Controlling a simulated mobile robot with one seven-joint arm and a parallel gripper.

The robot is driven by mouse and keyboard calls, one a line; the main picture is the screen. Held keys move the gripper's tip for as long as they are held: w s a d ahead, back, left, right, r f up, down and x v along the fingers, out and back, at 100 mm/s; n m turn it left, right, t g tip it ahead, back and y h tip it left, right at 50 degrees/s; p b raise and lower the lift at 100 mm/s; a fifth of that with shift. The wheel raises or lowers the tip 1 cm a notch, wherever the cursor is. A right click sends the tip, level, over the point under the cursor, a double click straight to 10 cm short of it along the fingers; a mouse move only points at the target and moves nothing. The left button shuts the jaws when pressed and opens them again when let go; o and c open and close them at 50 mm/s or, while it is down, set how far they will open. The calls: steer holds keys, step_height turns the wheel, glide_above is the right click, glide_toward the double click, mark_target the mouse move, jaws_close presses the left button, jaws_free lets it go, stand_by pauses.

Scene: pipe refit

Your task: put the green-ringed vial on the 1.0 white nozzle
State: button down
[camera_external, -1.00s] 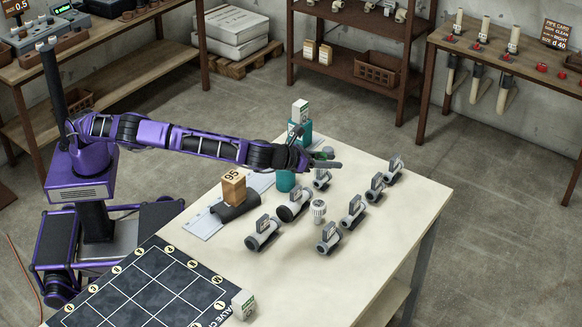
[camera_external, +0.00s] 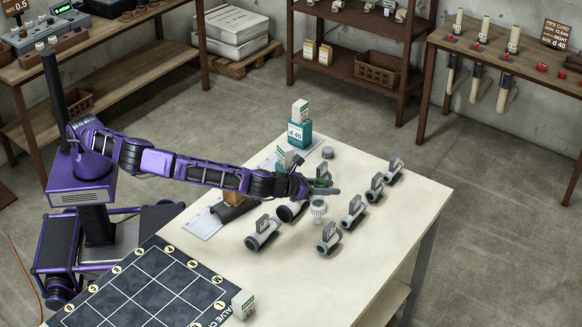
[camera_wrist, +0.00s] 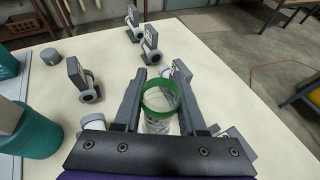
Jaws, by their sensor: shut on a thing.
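My gripper (camera_external: 322,188) is shut on the green-ringed vial (camera_wrist: 160,103), a clear vial with a green ring around its top. In the wrist view the vial stands between the two fingers (camera_wrist: 160,98) with the ring up. In the external view it is mostly hidden by my gripper, with a bit of green (camera_external: 320,182) showing. My gripper is over the pale table, near the grey pipe pieces. Small pale upright parts (camera_external: 40,45) stand on the left bench beside a sign reading SIZE 0.5. I cannot make out which nozzle is 1.0.
Several grey pipe pieces (camera_external: 329,236) with upright tags lie on the table (camera_external: 400,240). Teal containers (camera_external: 299,132) stand behind. A dark gridded mat (camera_external: 150,290) covers the table's front left. A carton (camera_external: 243,304) stands at its corner.

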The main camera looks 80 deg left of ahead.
steer(key=shift+c, duration=2.4)
jaws_free()
steer(key=shift+f, duration=0.1)
steer(key=v, duration=1.2)
steer(key=shift+r+p, duration=0.25)
steer(key=shift+p, duration=0.15)
